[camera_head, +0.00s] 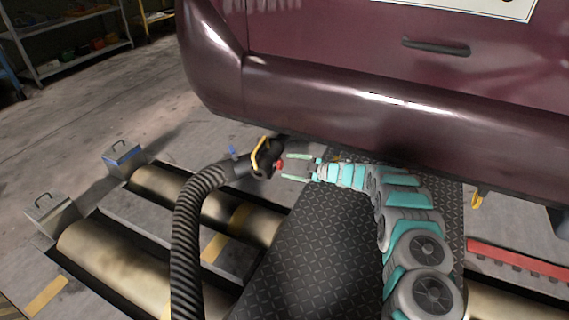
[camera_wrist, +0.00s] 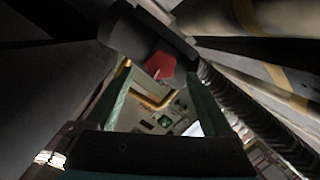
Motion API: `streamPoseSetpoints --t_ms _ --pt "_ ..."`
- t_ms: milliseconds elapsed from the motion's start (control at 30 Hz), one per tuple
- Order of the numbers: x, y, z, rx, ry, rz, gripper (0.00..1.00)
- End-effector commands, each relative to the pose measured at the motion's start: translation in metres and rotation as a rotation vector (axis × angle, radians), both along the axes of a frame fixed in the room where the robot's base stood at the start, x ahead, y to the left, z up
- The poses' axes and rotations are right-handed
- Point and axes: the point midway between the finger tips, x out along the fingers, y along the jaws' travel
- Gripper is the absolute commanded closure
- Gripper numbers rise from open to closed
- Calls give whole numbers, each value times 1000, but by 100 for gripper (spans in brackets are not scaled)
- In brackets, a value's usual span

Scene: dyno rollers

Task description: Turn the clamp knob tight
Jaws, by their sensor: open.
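The red clamp knob (camera_head: 279,165) sits on the side of a black exhaust nozzle (camera_head: 240,166) under the rear of a maroon car. A yellow handle (camera_head: 259,158) loops beside it. My gripper (camera_head: 287,167) points left at the knob with its two green fingers spread. In the wrist view the red knob (camera_wrist: 160,65) shows between the fingertips of my gripper (camera_wrist: 159,74), on the dark nozzle body (camera_wrist: 140,32). The fingers look apart from the knob's sides. I cannot tell how tight the knob is.
The car's bumper (camera_head: 370,105) hangs just above my arm. A ribbed black hose (camera_head: 187,235) curves down from the nozzle. Metal rollers (camera_head: 110,260) lie at left, beside a dark tread plate (camera_head: 310,240). A shelf (camera_head: 75,45) stands far back left.

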Motion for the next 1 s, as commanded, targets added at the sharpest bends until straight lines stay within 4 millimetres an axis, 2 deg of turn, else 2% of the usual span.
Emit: streamPoseSetpoints --t_ms 133,333,1000 --pt "-9 -22 7 2 2 0 14" --pt "-16 -38 11 0 -1 2 14" --pt "-17 -40 10 0 -1 3 14"
